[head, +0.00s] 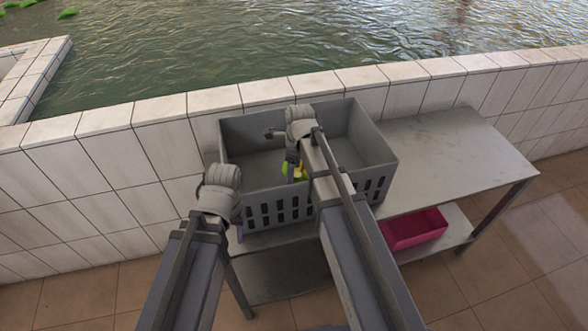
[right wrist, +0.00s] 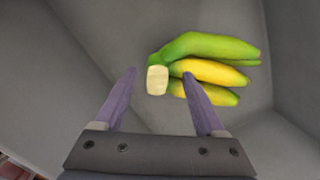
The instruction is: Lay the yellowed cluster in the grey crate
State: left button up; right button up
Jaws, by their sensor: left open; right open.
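The yellowed cluster (right wrist: 212,72) is a bunch of bananas, part green and part yellow, with a pale cut stem. In the right wrist view it lies against the grey inside of the crate. In the head view a small part of it (head: 289,171) shows inside the grey crate (head: 345,110), mostly hidden by my right arm. My right gripper (right wrist: 158,74) is open, its purple fingers either side of the stem end; whether they touch it I cannot tell. My left gripper (head: 239,234) is outside the crate, by its front left corner, its fingers mostly hidden.
The crate stands on a grey table (head: 440,150), with bare top to its right. A pink crate (head: 415,229) sits on the lower shelf. A white tiled wall (head: 95,165) runs behind, with water beyond it. Brown floor tiles lie in front.

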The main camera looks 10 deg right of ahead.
jog(key=r+p, duration=0.7)
jog(key=r, duration=0.1)
jog(key=shift+s+d+p, duration=0.2)
jog(key=shift+s+p, duration=0.2)
notch_tip(320, 180, up, 15)
jog(key=p, duration=1.5)
jog(key=s+a+f+n+h+b, duration=0.1)
jog(key=s+a+f+n+b, duration=0.3)
jog(key=s+n, duration=0.5)
jog(key=s+a+f+n+g+b, duration=0.1)
jog(key=s+a+f+n+b, duration=0.4)
jog(key=n, duration=1.4)
jog(key=s, duration=0.3)
jog(key=shift+s+a+f+h+b, duration=0.3)
jog(key=shift+s+a+f+h, duration=0.05)
jog(key=shift+a+f+h, duration=0.05)
